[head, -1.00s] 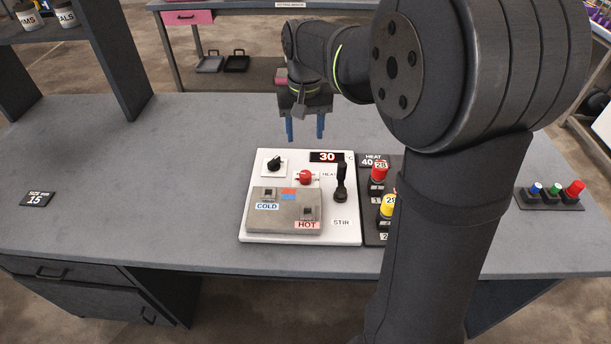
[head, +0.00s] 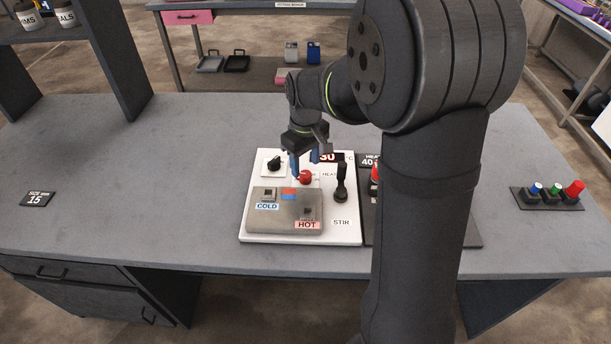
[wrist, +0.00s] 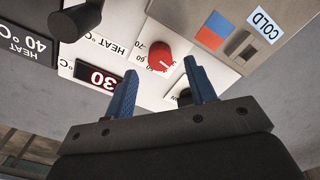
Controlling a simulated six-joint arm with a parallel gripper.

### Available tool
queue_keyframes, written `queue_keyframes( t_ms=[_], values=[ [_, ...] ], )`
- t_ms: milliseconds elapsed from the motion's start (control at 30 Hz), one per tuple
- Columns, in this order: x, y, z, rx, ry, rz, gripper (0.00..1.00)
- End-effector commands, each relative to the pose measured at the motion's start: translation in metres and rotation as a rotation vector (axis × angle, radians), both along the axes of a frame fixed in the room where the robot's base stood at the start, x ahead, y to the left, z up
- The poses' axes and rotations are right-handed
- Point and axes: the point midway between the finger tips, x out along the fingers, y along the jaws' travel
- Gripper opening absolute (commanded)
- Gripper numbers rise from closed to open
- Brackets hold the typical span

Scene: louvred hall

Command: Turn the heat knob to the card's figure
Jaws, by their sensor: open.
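The red heat knob (head: 305,177) sits on the white panel (head: 348,232); in the wrist view the knob (wrist: 160,56) shows a numbered dial around it and lies just beyond my fingertips. The display (head: 328,157) reads 30 and is partly covered in the head view; it also shows in the wrist view (wrist: 95,75). The heat card (head: 370,160) reads 40; in the wrist view the card (wrist: 25,45) says HEAT 40 °C upside down. My gripper (head: 305,170) is open and empty, with its blue fingers over the panel close to the knob, not closed on it.
A black lever (head: 341,185) stands right of the knob. A black knob (head: 274,163) is at the panel's upper left. A grey box (head: 285,222) with COLD and HOT labels lies in front. The left table is mostly clear.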

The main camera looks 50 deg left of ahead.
Motion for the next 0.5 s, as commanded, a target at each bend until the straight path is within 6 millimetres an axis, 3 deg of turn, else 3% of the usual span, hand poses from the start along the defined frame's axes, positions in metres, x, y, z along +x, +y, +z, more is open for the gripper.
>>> queue_keyframes(
  t_ms=[233, 500],
  values=[
    [0.000, -0.001, -0.036, -0.003, 0.002, -0.001, 0.51],
    [0.000, 0.000, -0.040, -0.001, 0.000, -0.001, 0.51]
  ],
)
